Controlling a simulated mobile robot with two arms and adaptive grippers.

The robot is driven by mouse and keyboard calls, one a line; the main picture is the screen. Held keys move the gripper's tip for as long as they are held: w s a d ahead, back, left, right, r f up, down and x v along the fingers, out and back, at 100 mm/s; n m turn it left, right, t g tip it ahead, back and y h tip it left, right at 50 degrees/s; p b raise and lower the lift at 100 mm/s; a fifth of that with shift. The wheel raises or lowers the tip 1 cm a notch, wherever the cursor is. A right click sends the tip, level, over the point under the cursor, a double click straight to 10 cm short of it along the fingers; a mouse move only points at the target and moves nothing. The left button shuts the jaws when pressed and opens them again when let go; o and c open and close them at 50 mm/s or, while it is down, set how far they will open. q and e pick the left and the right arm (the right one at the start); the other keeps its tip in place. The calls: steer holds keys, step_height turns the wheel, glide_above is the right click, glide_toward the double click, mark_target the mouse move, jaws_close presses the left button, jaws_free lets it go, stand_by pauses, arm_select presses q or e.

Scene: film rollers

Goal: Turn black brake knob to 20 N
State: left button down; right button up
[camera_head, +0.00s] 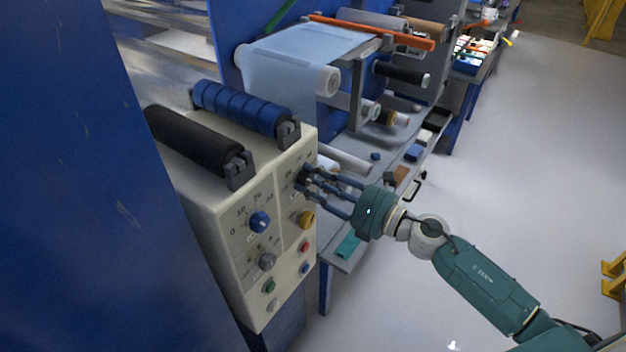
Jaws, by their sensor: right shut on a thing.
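The cream control panel (235,240) stands at the left, its front face carrying several knobs and buttons. My right gripper (306,182) reaches in from the right to the upper right part of the panel face. Its fingers are shut around a knob there, taken to be the black brake knob, which the fingers mostly hide. Scale marks show beside the fingers, but the setting is too small to read. A blue knob (259,222) with a numbered scale sits to the left of the gripper. My left gripper is not in view.
A yellow knob (306,219), a grey knob (267,261) and small buttons sit below the gripper. A black roller (195,138) and a blue roller (240,108) lie on top. A bench with a film roll (310,60) stands behind.

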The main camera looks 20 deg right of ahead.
steer(key=o, duration=1.1)
steer(key=shift+o, duration=0.2)
steer(key=shift+s+d, duration=0.1)
steer(key=v, duration=1.1)
steer(key=shift+s+d, duration=0.3)
